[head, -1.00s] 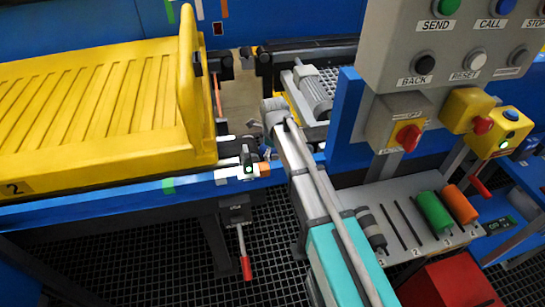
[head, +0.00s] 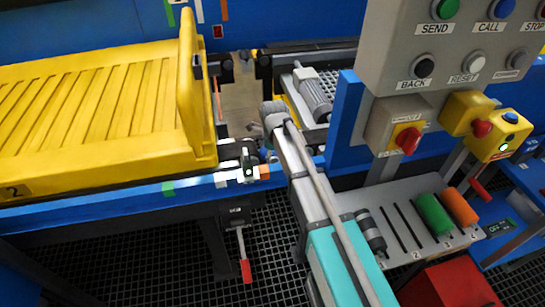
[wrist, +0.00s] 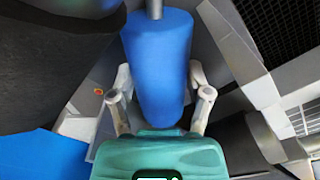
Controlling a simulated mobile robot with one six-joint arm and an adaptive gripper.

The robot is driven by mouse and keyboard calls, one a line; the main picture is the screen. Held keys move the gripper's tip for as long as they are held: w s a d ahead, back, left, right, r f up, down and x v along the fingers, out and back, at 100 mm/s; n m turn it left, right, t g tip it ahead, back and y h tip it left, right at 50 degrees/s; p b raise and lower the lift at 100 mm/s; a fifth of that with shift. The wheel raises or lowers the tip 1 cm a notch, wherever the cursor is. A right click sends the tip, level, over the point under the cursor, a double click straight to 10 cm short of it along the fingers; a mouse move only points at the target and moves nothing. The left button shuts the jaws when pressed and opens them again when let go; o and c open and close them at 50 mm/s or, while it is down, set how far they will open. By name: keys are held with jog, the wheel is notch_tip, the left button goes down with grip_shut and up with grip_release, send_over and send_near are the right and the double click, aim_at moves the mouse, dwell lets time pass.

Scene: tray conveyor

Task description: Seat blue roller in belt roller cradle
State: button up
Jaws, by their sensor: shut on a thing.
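The blue roller (wrist: 157,65) fills the upper middle of the wrist view, with a grey shaft end at its top. My gripper (wrist: 160,92) has one finger on each side of the roller and is shut on it near its lower half. In the head view my arm reaches to the gap beside the yellow tray, and my own links largely hide the gripper and roller. The belt roller cradle cannot be made out clearly in either view. Whether the roller touches it cannot be told.
A yellow tray (head: 188,80) lies on the left conveyor. A control panel (head: 455,60) and red switch (head: 408,140) stand at right. A grey rack (head: 410,250) holds a green roller (head: 433,214), an orange roller (head: 460,207) and a dark grey roller (head: 370,231). A red-handled lever (head: 245,270) hangs below the rail.

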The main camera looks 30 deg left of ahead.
jog(key=shift+c, duration=0.9)
jog(key=shift+r, duration=0.15)
notch_tip(320, 180, up, 10)
jog(key=p, duration=1)
jog(key=shift+f, duration=0.2)
jog(key=shift+r+n, duration=0.1)
jog(key=shift+n, duration=0.3)
